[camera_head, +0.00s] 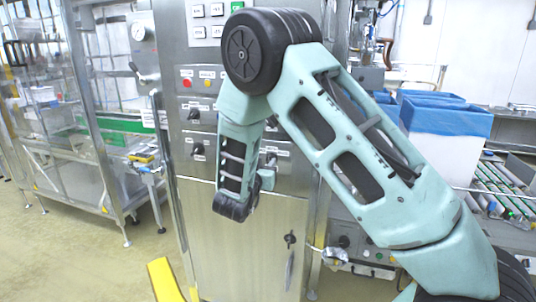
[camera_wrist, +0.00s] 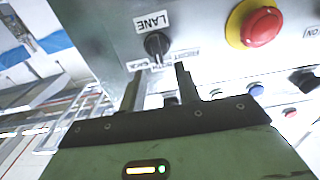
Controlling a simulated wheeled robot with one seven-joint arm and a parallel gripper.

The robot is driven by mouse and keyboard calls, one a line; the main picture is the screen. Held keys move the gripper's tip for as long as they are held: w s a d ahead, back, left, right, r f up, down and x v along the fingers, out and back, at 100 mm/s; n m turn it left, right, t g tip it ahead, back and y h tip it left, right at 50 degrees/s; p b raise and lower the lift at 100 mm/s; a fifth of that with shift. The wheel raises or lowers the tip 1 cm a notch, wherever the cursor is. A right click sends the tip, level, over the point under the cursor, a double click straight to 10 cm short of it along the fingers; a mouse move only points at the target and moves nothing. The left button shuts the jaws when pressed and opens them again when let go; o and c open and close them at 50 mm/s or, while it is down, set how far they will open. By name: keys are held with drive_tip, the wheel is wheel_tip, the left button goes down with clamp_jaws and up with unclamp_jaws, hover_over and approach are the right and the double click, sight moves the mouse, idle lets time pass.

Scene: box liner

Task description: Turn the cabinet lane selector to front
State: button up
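The lane selector (camera_wrist: 157,45) is a small black knob on a pale metal panel in the wrist view. The label LANE (camera_wrist: 151,21) is above it, and small labels (camera_wrist: 160,60) below it are partly covered by my gripper. Its pointer position is too small to tell surely. My gripper (camera_wrist: 158,82) is open and empty, its two dark fingers pointing at the panel just below the knob, with a gap between them. Whether a finger touches the panel is unclear. In the head view, my arm covers part of the steel cabinet (camera_head: 245,250), and I cannot pick out the lane selector or my fingertips.
A red emergency button on a yellow ring (camera_wrist: 258,25) is right of the knob. A blue button (camera_wrist: 256,90) and a black knob (camera_wrist: 303,78) are lower right. Blue-lined bins (camera_head: 446,118) and a roller conveyor (camera_head: 502,185) stand right; a glass-sided machine (camera_head: 75,120) stands left.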

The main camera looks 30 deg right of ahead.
sight(269, 157)
drive_tip(key=shift+p+x, duration=0.4)
drive_tip(key=shift+x, duration=1.6)
clamp_jaws()
drive_tip(key=shift+f, duration=0.1)
